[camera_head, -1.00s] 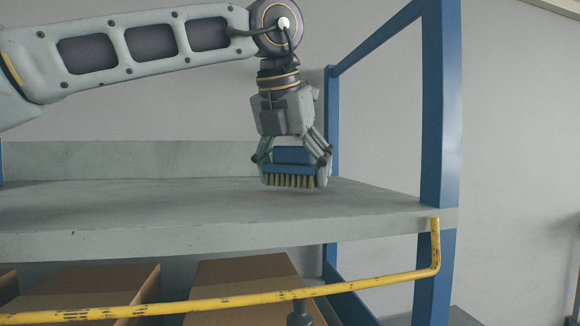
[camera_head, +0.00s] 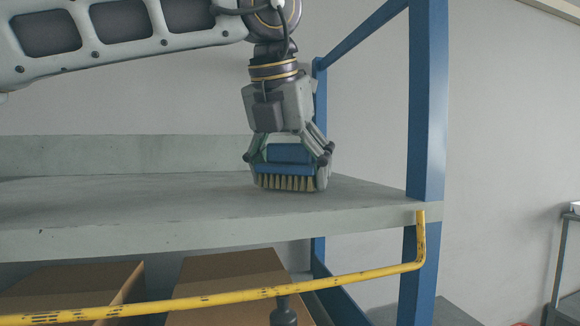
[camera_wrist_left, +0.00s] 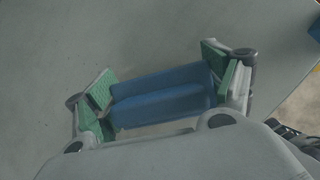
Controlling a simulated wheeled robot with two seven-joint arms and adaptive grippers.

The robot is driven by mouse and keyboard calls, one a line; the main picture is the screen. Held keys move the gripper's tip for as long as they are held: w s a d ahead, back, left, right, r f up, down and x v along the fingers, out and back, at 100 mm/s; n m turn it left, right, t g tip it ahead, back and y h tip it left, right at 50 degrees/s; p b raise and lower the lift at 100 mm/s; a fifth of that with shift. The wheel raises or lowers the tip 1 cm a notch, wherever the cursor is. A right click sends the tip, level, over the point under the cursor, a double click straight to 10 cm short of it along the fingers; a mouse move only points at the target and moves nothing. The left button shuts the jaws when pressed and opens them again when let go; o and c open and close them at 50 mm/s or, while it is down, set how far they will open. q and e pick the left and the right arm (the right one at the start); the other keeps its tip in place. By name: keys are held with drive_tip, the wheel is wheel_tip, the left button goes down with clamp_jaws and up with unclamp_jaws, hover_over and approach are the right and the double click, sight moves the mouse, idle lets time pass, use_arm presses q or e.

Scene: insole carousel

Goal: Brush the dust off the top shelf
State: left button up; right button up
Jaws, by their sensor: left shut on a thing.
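My left gripper (camera_head: 288,158) is shut on a brush (camera_head: 286,168) with a blue body and pale bristles pointing down. The brush is over the right part of the grey top shelf (camera_head: 130,205), its bristles at or very near the surface; I cannot tell if they touch. In the left wrist view the blue brush (camera_wrist_left: 162,97) sits between the green finger pads of my left gripper (camera_wrist_left: 165,90). No separate dust is clear to see on the shelf.
A blue post (camera_head: 427,110) stands at the shelf's right end, and a raised grey back edge (camera_head: 120,155) runs along the rear. A yellow bar (camera_head: 230,297) crosses below the shelf front. Cardboard boxes (camera_head: 230,264) sit underneath. The shelf's left part is clear.

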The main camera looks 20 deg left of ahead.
sight(308, 198)
use_arm(q)
drive_tip(key=shift+d+f, duration=0.1)
drive_tip(key=shift+f, duration=0.05)
drive_tip(key=shift+s+d+f, duration=0.15)
drive_tip(key=shift+s+d, duration=0.3)
drive_tip(key=shift+s, duration=0.2)
drive_tip(key=shift+s+d+f, duration=0.1)
drive_tip(key=shift+s+d, duration=0.35)
drive_tip(key=shift+s, duration=0.15)
drive_tip(key=shift+s, duration=0.1)
drive_tip(key=shift+s+d, duration=0.45)
drive_tip(key=shift+s, duration=0.4)
drive_tip(key=shift+s+d, duration=0.45)
drive_tip(key=shift+s, duration=0.35)
